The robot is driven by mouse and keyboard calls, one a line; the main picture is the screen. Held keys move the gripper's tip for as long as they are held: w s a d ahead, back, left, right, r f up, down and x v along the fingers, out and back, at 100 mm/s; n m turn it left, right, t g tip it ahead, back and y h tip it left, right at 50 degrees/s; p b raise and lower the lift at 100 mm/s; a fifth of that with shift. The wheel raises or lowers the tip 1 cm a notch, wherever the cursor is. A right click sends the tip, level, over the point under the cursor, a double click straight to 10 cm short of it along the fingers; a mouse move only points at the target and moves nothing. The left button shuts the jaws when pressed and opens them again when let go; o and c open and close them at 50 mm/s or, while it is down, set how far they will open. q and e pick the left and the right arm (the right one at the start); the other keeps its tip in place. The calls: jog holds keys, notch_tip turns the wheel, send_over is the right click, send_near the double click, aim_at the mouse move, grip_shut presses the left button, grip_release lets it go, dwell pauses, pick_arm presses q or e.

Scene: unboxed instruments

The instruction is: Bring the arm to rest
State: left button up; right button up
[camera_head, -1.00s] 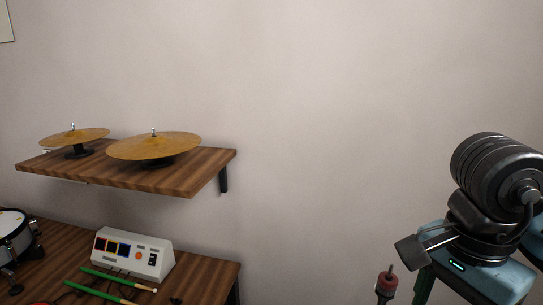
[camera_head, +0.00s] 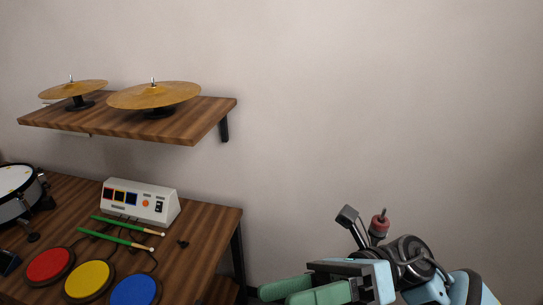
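My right arm comes in at the lower right. Its gripper (camera_head: 300,290) has pale green fingers that point left, in front of the bare wall and to the right of the table. The fingers lie close together and are partly cut off by the bottom edge, so I cannot tell whether they are open or shut. I see nothing held between them. My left arm and gripper are not in view.
A wooden table (camera_head: 205,225) at the left bears a drum (camera_head: 15,182), a white control box (camera_head: 138,203), green sticks (camera_head: 120,238) and red, yellow and blue pads (camera_head: 88,278). Above it, a wall shelf (camera_head: 190,125) bears two cymbals (camera_head: 155,95). The wall at right is clear.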

jog(key=w+d+f+m+t+y, duration=0.2)
jog(key=w+f+m+t, duration=0.15)
jog(key=m+t, duration=0.6)
jog(key=w+d+f+m+t+y, duration=0.15)
jog(key=w+m+t, duration=0.25)
jog(key=m+t, duration=0.5)
jog(key=w+d+f+m+t+h, duration=0.1)
jog(key=d+f+m+t+h, duration=0.2)
jog(key=f+m+h, duration=0.5)
jog(key=d+f+m+t+h, duration=0.3)
jog(key=f+m+t+h, duration=0.15)
jog(key=f+m, duration=0.5)
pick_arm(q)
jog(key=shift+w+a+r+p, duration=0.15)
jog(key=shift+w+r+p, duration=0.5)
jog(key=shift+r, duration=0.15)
pick_arm(e)
jog(key=s+d+f+m+g+h, duration=0.4)
jog(key=s+f+m, duration=0.1)
jog(key=s+f, duration=0.5)
jog(key=s+d+f+m+g+h, duration=0.4)
jog(key=s+f+m+g, duration=0.1)
jog(key=s+f, duration=0.5)
jog(key=shift+s+f+m, duration=0.3)
jog(key=shift+f+m, duration=0.4)
jog(key=shift+f, duration=0.25)
